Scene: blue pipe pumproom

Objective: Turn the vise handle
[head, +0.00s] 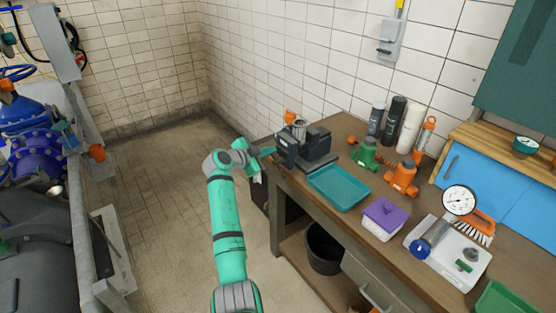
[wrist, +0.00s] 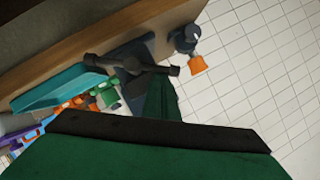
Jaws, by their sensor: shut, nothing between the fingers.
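The dark grey vise (head: 308,147) is at the left end of the workbench. It also shows in the wrist view (wrist: 137,50), tilted by the camera's angle. Its handle (wrist: 135,66) is a dark bar with a knob at each end, running across the vise front in the wrist view. My gripper (head: 267,152) is at the vise's left side, at about handle height. In the wrist view my green fingers (wrist: 162,98) are together, with tips by the right part of the handle. I cannot tell whether they touch it. Nothing shows between them.
A teal tray (head: 339,187) lies right of the vise. An orange item (head: 290,117) sits behind the vise. A black bucket (head: 324,248) is under the bench.

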